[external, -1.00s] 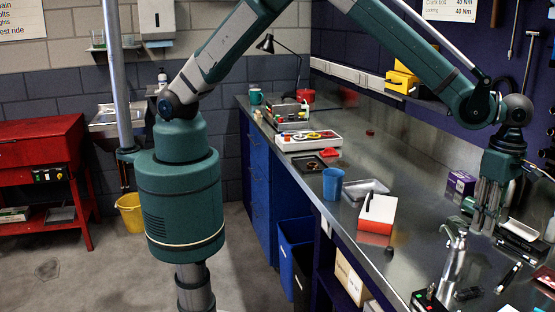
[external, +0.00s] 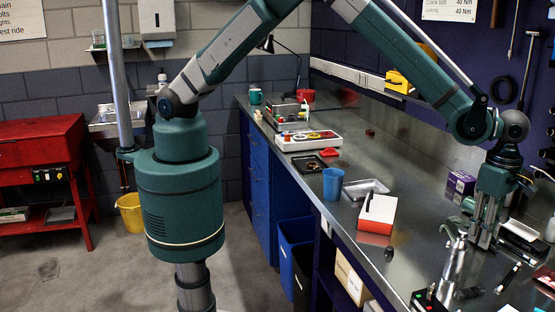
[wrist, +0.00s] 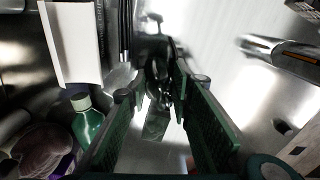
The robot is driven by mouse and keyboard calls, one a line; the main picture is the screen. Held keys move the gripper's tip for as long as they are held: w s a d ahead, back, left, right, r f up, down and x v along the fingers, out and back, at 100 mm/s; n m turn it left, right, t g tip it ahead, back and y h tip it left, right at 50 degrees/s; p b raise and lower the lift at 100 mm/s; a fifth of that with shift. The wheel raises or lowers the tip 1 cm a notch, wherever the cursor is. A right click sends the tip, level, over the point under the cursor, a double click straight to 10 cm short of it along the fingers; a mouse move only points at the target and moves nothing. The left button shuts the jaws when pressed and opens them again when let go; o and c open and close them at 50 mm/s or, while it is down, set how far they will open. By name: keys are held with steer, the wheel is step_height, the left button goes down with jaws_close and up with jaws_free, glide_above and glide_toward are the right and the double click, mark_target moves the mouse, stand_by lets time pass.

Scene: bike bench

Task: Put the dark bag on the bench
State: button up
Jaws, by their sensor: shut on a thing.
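My gripper (external: 483,240) points down close over the right part of the steel bench (external: 420,215). In the wrist view, my gripper's fingers (wrist: 161,92) close around a dark, glossy thing that looks like the dark bag (wrist: 156,68). Its outline is unclear there, and the fingers hide part of it. In the external view I cannot make it out between the fingers, nor tell whether it touches the bench.
A metal stand (external: 454,265) is just in front of my gripper. A red and white box (external: 377,214), a grey tray (external: 365,188) and a blue cup (external: 333,184) are to the left. A green bottle (wrist: 88,125) is close by in the wrist view. Bench between box and gripper is clear.

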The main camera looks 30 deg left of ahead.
steer(key=shift+f, duration=0.2)
steer(key=o, duration=0.9)
steer(key=shift+c, duration=0.2)
steer(key=shift+r, duration=0.25)
step_height(320, 180, up, 12)
steer(key=shift+b, duration=0.35)
stand_by(0.5)
